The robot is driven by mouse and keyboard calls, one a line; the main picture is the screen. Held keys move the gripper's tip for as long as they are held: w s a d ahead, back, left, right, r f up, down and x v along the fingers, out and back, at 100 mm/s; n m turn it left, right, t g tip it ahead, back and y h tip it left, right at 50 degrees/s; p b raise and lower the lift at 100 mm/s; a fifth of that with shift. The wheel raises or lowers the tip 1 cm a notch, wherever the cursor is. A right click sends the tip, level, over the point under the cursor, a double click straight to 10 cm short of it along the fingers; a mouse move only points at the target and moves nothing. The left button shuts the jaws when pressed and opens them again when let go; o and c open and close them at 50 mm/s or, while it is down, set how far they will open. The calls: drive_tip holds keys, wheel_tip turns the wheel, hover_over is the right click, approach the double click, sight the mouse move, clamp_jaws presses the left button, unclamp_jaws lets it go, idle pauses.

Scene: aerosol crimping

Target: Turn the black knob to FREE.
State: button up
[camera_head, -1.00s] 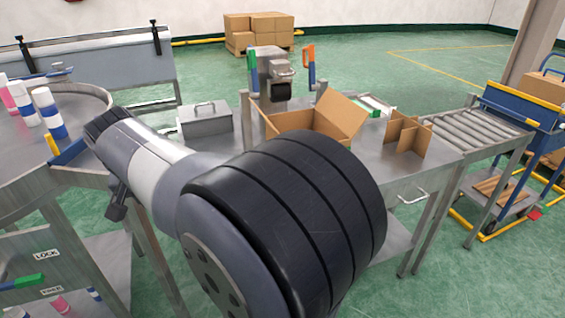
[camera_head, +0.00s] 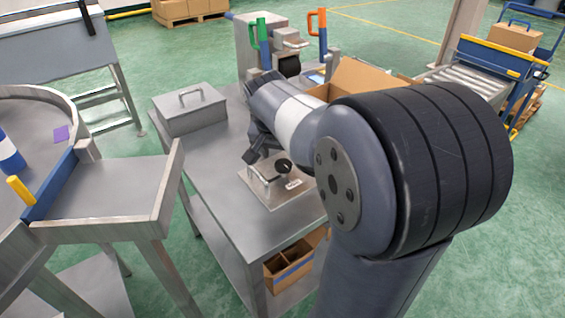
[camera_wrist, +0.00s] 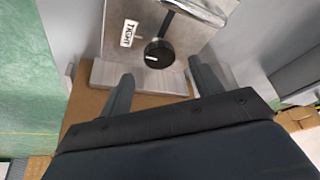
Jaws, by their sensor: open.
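The black knob (camera_head: 284,165) is on a light metal plate (camera_head: 262,191) on the steel table. In the wrist view the knob (camera_wrist: 159,54) is round, with a small white mark and a dark bar running up from it. A white label reading TIGHT (camera_wrist: 129,33) is left of it. A FREE label is not visible. My gripper (camera_head: 255,152) is close to the knob, left of it in the head view. In the wrist view my gripper (camera_wrist: 158,72) is open and empty, its fingers apart with the knob just beyond and between them; I see no contact.
A grey lidded box (camera_head: 192,108) stands on the back left of the steel table (camera_head: 222,211). An open carton (camera_head: 365,76) is behind my arm. Green and orange handles (camera_head: 322,38) stand at the back. A round table (camera_head: 60,95) with a chute is at left.

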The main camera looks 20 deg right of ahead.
sight(283, 164)
drive_tip(key=x, duration=0.4)
drive_tip(key=shift+b, duration=0.3)
drive_tip(key=shift+c, duration=0.3)
drive_tip(key=c, duration=0.9)
